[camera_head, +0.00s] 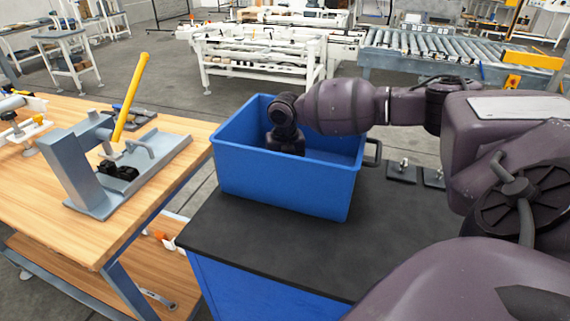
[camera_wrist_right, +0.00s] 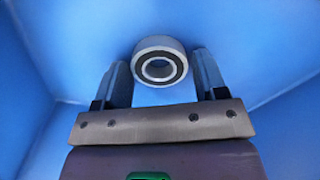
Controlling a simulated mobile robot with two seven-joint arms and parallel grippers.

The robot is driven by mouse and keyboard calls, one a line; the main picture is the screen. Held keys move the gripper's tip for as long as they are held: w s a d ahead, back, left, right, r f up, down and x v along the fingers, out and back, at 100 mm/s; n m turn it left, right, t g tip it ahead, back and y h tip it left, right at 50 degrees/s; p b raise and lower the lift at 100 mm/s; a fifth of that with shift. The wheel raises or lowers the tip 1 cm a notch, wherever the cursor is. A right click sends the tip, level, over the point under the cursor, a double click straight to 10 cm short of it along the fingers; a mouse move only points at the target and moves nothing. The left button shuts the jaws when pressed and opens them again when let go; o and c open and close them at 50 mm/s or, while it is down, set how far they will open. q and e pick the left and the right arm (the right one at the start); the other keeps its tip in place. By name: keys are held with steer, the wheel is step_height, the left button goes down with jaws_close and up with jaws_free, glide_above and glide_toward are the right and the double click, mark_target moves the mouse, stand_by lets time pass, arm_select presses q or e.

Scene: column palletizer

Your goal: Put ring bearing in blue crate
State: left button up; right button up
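The blue crate (camera_head: 285,189) stands on the black-topped table. My right arm reaches over its rim from the right, and the right gripper is down inside it, with the fingers hidden in the head view. In the right wrist view my right gripper (camera_wrist_right: 160,66) is open, with a gap between each finger and the ring bearing. The ring bearing (camera_wrist_right: 160,45), a light ring with a dark inner band, is inside the crate, just beyond and between the fingertips. I cannot tell whether it touches the crate floor. My left gripper is not in view.
The black tabletop (camera_head: 260,243) is clear in front of the crate. A wooden workbench (camera_head: 75,238) on the left holds a grey press with a yellow lever (camera_head: 131,98). Small black plates with fittings (camera_head: 402,171) lie right of the crate. A roller conveyor (camera_head: 440,50) stands behind.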

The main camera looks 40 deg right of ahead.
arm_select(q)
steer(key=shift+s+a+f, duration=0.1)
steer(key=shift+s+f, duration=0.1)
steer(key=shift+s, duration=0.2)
arm_select(e)
steer(key=shift+o, duration=0.4)
steer(key=shift+r, duration=0.1)
arm_select(q)
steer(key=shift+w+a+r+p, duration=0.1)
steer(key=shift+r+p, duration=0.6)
steer(key=shift+p, duration=0.15)
arm_select(e)
step_height(320, 180, up, 12)
